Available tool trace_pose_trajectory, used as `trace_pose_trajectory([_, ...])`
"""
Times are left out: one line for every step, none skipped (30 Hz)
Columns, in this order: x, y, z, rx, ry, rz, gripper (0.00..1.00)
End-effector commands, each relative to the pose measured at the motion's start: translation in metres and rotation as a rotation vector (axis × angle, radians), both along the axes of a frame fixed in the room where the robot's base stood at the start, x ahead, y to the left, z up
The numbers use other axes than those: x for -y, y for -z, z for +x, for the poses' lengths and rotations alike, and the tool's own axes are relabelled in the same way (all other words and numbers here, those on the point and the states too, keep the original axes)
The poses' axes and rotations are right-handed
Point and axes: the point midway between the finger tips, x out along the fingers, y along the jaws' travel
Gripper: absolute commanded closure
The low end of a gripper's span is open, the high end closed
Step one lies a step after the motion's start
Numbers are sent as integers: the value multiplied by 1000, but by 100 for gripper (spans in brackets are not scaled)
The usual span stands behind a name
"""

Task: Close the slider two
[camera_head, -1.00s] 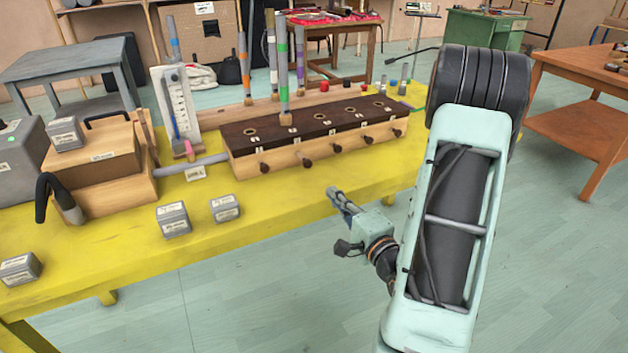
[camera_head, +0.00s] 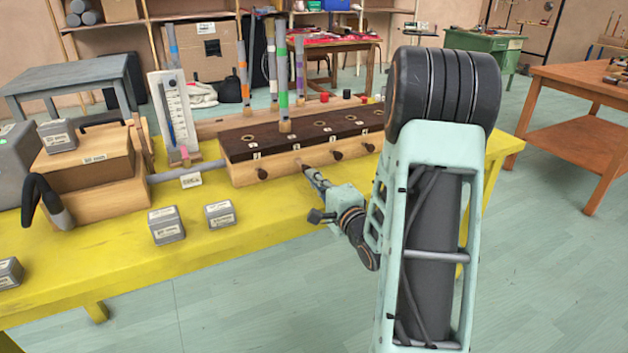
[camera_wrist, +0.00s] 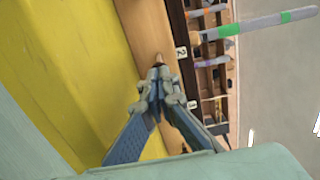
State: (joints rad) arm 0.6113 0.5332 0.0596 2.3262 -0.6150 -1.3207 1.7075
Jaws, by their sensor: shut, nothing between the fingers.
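The long wooden box (camera_head: 236,174) with a dark top stands on the yellow table, with numbered labels and dark knobs along its front. The slider two knob (camera_wrist: 158,60) shows beside the label 2 in the wrist view, right at my fingertips. In the head view this knob (camera_head: 300,162) is partly hidden behind my gripper (camera_head: 309,173). My gripper (camera_wrist: 157,76) is shut and empty, pointing at the box front. Its tips are at or very near the knob; I cannot tell whether they touch.
Other knobs flank this one, at left (camera_head: 262,174) and right (camera_head: 337,156). Small grey blocks (camera_head: 166,226) lie on the yellow table (camera_head: 110,275) at left. Upright tubes with coloured bands (camera_head: 283,88) rise from the box. The table's front strip is clear near my gripper.

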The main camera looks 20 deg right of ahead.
Motion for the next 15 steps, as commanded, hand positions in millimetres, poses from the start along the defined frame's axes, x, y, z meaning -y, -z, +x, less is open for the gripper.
trace_pose_trajectory([0, 0, 0, 0, 0, 0, 100])
trace_pose_trajectory([0, 0, 0, -1, 0, 0, 100])
trace_pose_trajectory([0, 0, 0, -1, 0, 0, 100])
trace_pose_trajectory([0, 0, 0, -1, 0, 0, 100])
trace_pose_trajectory([0, 0, 0, -1, 0, 0, 100])
trace_pose_trajectory([0, 0, 0, -1, 0, 0, 100])
trace_pose_trajectory([0, 0, 0, -1, 0, 0, 100])
trace_pose_trajectory([0, 0, 0, -1, 0, 0, 100])
trace_pose_trajectory([0, 0, 2, 0, -1, 0, 100])
trace_pose_trajectory([0, 0, 4, -1, -1, 0, 100])
trace_pose_trajectory([0, 0, 8, -1, -1, -1, 100])
trace_pose_trajectory([0, 0, 14, 1, -2, -2, 100])
trace_pose_trajectory([-1, 0, 18, 1, -3, -2, 100])
trace_pose_trajectory([-1, 0, 23, 1, -3, -1, 100])
trace_pose_trajectory([-1, 0, 28, 0, -2, -1, 100])
